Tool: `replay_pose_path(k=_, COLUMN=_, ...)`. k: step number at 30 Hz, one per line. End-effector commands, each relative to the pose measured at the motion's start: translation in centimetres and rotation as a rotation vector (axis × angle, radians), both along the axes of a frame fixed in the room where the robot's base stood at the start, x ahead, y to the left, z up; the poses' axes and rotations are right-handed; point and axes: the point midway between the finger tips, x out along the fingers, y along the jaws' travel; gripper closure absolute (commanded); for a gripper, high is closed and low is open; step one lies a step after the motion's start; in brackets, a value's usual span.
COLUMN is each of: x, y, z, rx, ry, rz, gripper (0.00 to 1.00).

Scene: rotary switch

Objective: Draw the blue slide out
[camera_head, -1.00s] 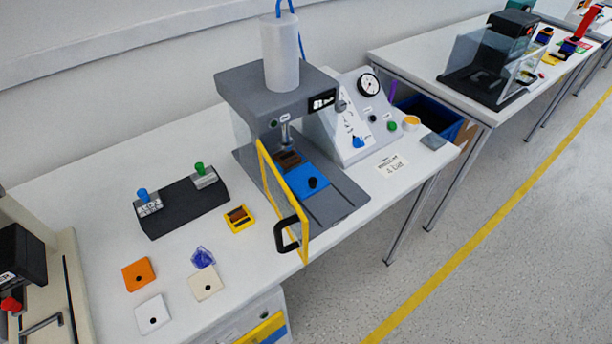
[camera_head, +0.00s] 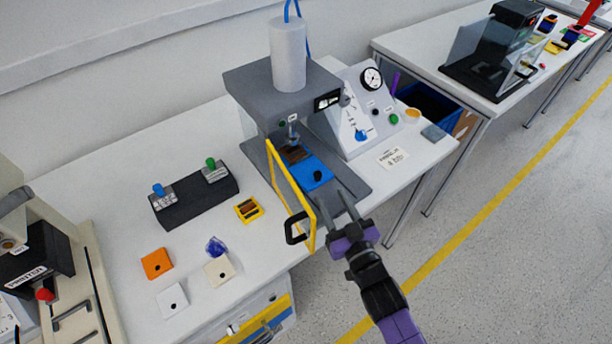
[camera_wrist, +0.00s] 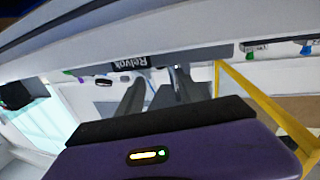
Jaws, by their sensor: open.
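The blue slide (camera_head: 311,172) lies on the grey base of the press (camera_head: 270,90), with a black knob (camera_head: 318,175) on its top and a brown piece (camera_head: 295,152) at its back end. My gripper (camera_head: 334,205) is open and empty, in front of the press, to the right of the yellow-framed door. Its fingers point toward the press and appear apart from the slide. In the wrist view the two fingers (camera_wrist: 154,92) are spread with nothing between them. I cannot make out the slide in that view.
The yellow-framed door (camera_head: 290,190) with its black handle (camera_head: 297,228) stands swung open, close to my gripper's left. A sloped gauge panel (camera_head: 350,115) stands right of the press. A black block (camera_head: 195,198), a small yellow tray (camera_head: 248,209) and several square plates lie left.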

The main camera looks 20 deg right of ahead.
Motion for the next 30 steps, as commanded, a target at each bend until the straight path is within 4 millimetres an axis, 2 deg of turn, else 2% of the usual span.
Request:
replay_pose_path(k=5, x=1.2, y=0.1, z=0.3, rx=0.023, ry=-0.004, rz=0.001, gripper=0.57)
replay_pose_path(k=12, x=4.8, y=0.4, z=0.5, rx=0.023, ry=-0.005, rz=0.002, gripper=0.57)
replay_pose_path(k=18, x=7.0, y=0.4, z=0.3, rx=0.022, ry=-0.004, rz=0.001, gripper=0.57)
replay_pose_path(k=30, x=7.7, y=0.5, z=0.2, rx=0.022, ry=-0.003, rz=0.001, gripper=0.57)
